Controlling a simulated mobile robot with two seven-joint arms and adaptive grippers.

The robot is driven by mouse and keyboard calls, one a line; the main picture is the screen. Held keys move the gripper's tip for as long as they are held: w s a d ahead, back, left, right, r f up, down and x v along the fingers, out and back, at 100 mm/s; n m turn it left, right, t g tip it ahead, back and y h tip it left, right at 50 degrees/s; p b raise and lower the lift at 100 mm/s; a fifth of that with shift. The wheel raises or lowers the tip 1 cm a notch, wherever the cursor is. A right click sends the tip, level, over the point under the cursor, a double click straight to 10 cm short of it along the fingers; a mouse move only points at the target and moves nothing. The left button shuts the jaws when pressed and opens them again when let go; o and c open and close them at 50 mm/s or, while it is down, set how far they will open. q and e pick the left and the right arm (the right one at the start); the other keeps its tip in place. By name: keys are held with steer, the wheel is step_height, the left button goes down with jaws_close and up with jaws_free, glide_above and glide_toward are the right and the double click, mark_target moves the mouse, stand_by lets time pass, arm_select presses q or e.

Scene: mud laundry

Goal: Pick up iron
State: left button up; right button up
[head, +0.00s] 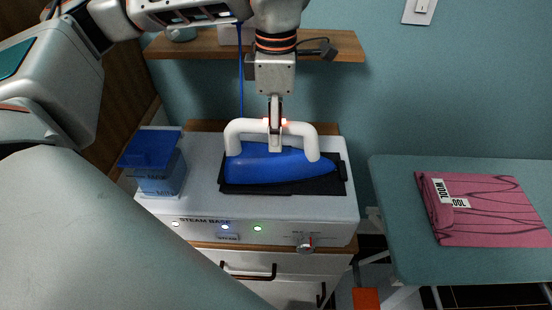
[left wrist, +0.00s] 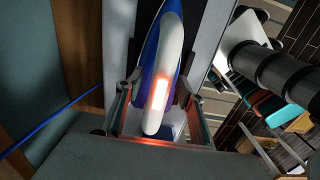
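The iron (head: 268,168) has a blue body and a white handle loop (head: 239,136). It rests on a black pad on top of the white steam base (head: 200,207). My left gripper (head: 275,137) points down from above, at the middle of the handle. In the left wrist view, the iron's white handle (left wrist: 165,65) runs between the two fingers of the left gripper (left wrist: 158,98). The fingers stand apart on either side of it, with a visible gap, so the gripper is open around the handle. My right gripper is not in view.
A blue water tank (head: 158,175) sits at the base's left end. A blue cord (head: 241,85) hangs behind. A wooden shelf (head: 335,45) is on the wall above. To the right, an ironing board (head: 400,195) holds a folded pink cloth (head: 490,215) with a label.

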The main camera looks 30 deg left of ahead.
arm_select(q)
steer(key=shift+f, duration=0.2)
stand_by(0.3)
jaws_close()
steer(key=shift+r, duration=0.1)
steer(key=shift+r, duration=0.1)
